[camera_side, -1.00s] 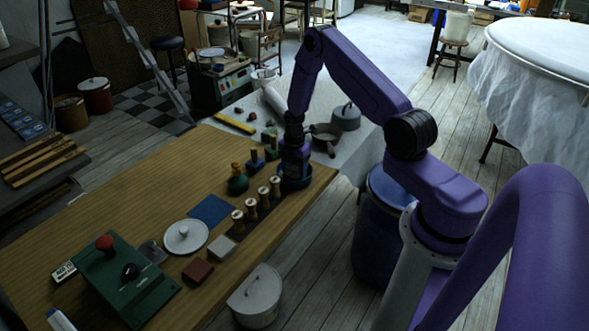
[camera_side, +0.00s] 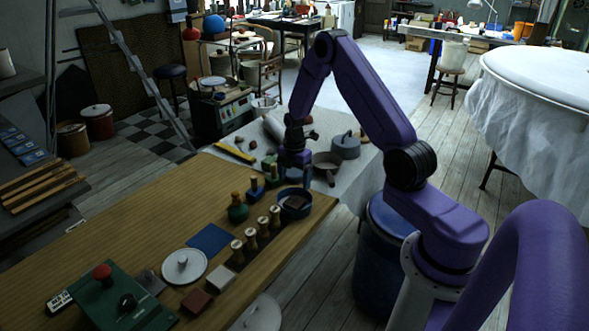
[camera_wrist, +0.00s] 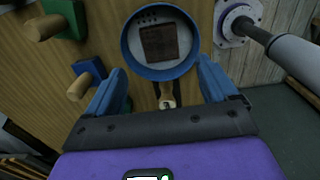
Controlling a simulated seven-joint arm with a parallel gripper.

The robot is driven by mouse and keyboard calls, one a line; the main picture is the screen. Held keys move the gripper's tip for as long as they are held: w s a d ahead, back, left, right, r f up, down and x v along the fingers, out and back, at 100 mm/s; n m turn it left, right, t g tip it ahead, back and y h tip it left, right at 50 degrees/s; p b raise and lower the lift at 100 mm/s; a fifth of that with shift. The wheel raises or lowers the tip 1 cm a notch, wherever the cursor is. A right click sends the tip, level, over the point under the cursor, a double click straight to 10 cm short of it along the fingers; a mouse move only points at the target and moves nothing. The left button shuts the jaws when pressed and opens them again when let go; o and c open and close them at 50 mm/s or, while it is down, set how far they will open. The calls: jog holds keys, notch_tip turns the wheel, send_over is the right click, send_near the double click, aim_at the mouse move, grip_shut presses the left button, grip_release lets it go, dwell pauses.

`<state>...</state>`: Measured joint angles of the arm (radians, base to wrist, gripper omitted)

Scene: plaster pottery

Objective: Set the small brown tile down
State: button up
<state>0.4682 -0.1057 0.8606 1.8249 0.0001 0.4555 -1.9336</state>
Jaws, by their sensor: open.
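The small brown tile (camera_wrist: 166,43) lies flat inside a round blue-rimmed dish (camera_wrist: 128,47) in the wrist view. In the side view the tile (camera_side: 296,203) is small and dark in the dish (camera_side: 282,206), near the table's right corner. My gripper (camera_wrist: 163,84) is open, its two blue fingers apart with nothing between them. In the side view my gripper (camera_side: 294,176) hangs just above the dish, clear of the tile. A second, reddish-brown tile (camera_side: 197,301) lies on the table near the front edge.
A row of wooden-handled stamps (camera_side: 251,239) stands close to the dish. A green-based stamp (camera_side: 238,211) and a blue-based one (camera_side: 255,191) stand behind. A blue square (camera_side: 209,238) and a white lid (camera_side: 184,266) lie nearer. The left of the table is largely clear.

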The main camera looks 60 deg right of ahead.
jog(key=s+a+r+m, duration=0.1)
jog(key=s+a+r, duration=0.4)
jog(key=a+r, duration=0.45)
jog(key=s+a+r+m, duration=0.2)
jog(key=s+a+r, duration=0.3)
jog(key=a, duration=0.7)
jog(key=s+a+r+m, duration=0.1)
jog(key=s+r, duration=0.2)
jog(key=s, duration=0.7)
jog(key=s+a+r+m, duration=0.1)
jog(key=s+a+r, duration=0.1)
jog(key=s, duration=0.9)
jog(key=shift+a+r, duration=0.15)
jog(key=shift+r, duration=0.6)
